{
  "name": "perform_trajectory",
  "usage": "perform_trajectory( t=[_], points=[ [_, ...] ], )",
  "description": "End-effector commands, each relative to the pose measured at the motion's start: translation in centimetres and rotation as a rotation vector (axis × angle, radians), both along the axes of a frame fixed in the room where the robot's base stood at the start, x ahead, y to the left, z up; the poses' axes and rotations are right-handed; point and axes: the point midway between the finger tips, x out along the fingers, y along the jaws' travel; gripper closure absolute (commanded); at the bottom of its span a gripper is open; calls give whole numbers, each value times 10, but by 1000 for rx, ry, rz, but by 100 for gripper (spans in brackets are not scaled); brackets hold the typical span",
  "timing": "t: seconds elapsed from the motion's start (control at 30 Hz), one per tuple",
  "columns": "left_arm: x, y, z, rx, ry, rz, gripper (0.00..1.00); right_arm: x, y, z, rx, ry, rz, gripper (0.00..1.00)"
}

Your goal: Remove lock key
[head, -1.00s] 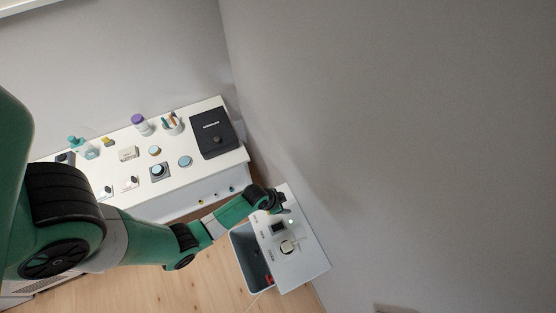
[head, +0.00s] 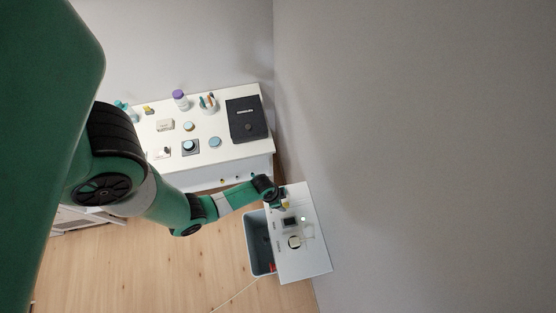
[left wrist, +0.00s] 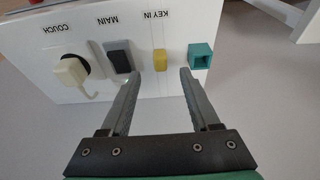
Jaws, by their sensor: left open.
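In the left wrist view, a yellow key (left wrist: 160,60) stands on the white panel (left wrist: 135,28) beside the "KEY IN" label. It lies between the tips of my open left gripper (left wrist: 160,77), with a gap on both sides. The fingers do not appear to touch it. A teal square holder (left wrist: 200,55) sits just right of the right finger. In the head view my left gripper (head: 282,200) is over the upper end of the white panel box (head: 311,262), and the key is too small to make out clearly. My right gripper is not in view.
On the panel are a black "MAIN" switch (left wrist: 119,58) and a cream plug (left wrist: 70,71) in the "COUCH" socket. A grey-blue bin (head: 257,240) stands beside the box. A white table (head: 230,152) with several small items is behind, and a grey wall is right.

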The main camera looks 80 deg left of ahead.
Motion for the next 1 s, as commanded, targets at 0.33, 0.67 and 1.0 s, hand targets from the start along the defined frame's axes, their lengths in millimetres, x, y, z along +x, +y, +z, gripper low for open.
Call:
perform_trajectory(
  t=[0.33,0.67,1.0],
  points=[
    [16,2,-60,0,0,0,38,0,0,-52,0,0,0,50],
    [18,2,-64,0,-1,0,38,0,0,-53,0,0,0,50],
    [18,2,-64,0,0,0,93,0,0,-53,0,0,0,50]
  ],
)
